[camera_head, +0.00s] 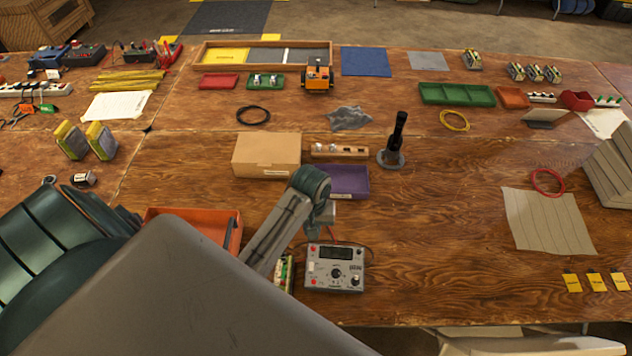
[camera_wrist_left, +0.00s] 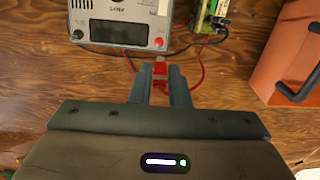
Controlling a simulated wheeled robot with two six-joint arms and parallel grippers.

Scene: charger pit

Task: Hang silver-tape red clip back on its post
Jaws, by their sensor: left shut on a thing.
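My left gripper (camera_wrist_left: 162,88) is shut on a red clip (camera_wrist_left: 176,75) just beside the meter in the left wrist view. A red lead runs from the clip, looping to the right. The silver tape is hard to make out. The grey meter (camera_wrist_left: 118,25) has a dark display and red posts near its corners, one post (camera_wrist_left: 158,42) close beyond the fingertips. The clip looks apart from that post. In the head view the meter (camera_head: 335,268) lies on the table in front of my left wrist; the clip is not clear there. My right gripper is not in view.
A green circuit module (camera_wrist_left: 209,14) with a black lead stands beside the meter. An orange case (camera_wrist_left: 290,58) with a dark handle is close by. A purple tray (camera_head: 347,181), cardboard box (camera_head: 265,155) and black-handled tool (camera_head: 397,140) stand behind.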

